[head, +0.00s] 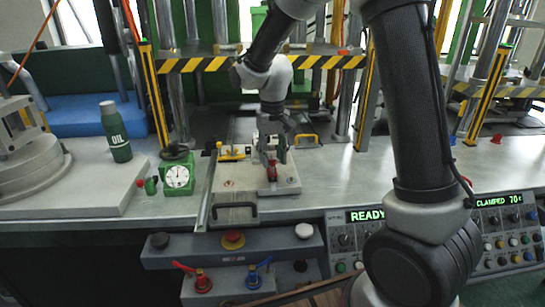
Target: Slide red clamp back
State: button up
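The red clamp (272,174) is a small red part on the grey fixture plate (240,190), right of the plate's middle. My gripper (273,158) points down directly over it, with its fingers at or just above the red part. The fingers partly hide the clamp. At this size I cannot tell whether they touch it or are closed on it. A yellow clamp (232,153) sits further back and left on the same plate.
A black handle (235,211) is at the plate's front edge. A green dial gauge (178,176) and an oil bottle (115,132) stand to the left. A striped press bar (200,64) crosses behind.

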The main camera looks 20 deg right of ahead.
jog(key=shift+f, duration=0.3)
grip_shut()
jog(key=shift+s+a, duration=0.1)
jog(key=shift+s, duration=0.6)
grip_release()
jog(key=shift+s, duration=0.1)
